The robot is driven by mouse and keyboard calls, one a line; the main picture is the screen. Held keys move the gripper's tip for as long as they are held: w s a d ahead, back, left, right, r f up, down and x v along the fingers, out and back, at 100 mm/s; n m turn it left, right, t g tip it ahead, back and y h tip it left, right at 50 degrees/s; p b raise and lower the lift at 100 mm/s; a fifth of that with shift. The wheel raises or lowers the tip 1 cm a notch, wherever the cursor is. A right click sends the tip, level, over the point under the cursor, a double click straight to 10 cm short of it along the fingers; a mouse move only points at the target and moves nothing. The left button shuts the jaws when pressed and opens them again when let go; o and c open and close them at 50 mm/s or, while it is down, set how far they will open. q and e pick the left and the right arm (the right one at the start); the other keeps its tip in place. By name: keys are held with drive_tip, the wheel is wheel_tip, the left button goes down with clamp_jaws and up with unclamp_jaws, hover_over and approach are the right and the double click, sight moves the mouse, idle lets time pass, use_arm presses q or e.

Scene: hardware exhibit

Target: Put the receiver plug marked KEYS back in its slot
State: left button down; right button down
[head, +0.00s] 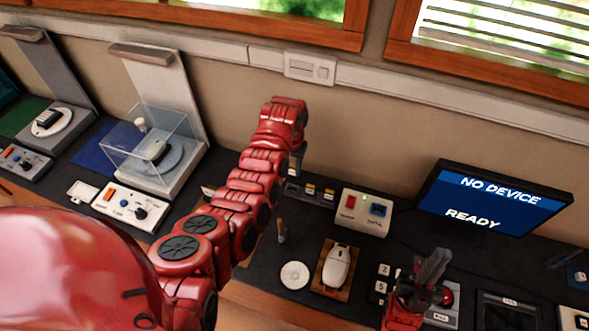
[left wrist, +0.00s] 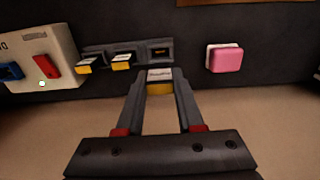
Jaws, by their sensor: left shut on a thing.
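My left gripper (left wrist: 160,90) is shut on a small receiver plug (left wrist: 160,76) with a white-topped label and a yellow front; the label is too blurred to read. A dark slot rack (left wrist: 97,48) lies just beyond it, also seen in the head view (head: 320,201). Two similar plugs (left wrist: 88,64) (left wrist: 122,60) sit in its left slots. The right slot (left wrist: 160,51) looks dark and without a plug. The held plug is in front of that slot, apart from it as far as I can tell. In the head view my left gripper (head: 296,163) is mostly hidden by its arm. My right gripper (head: 436,268) is at the lower right.
A white box (head: 360,212) with a red switch and blue socket stands beside the rack. A pink block (left wrist: 225,58) lies on its other side. A white mouse (head: 338,266) on a wooden pad, a white disc (head: 294,275) and a monitor (head: 495,203) are nearby.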

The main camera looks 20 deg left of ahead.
sight(292, 178)
use_arm(q)
drive_tip(key=shift+f+b, duration=1.5)
drive_tip(key=shift+f, duration=1.4)
drive_tip(key=shift+b, duration=0.3)
drive_tip(key=shift+f+b, duration=0.65)
drive_tip(key=shift+f, duration=0.3)
unclamp_jaws()
idle(0.6)
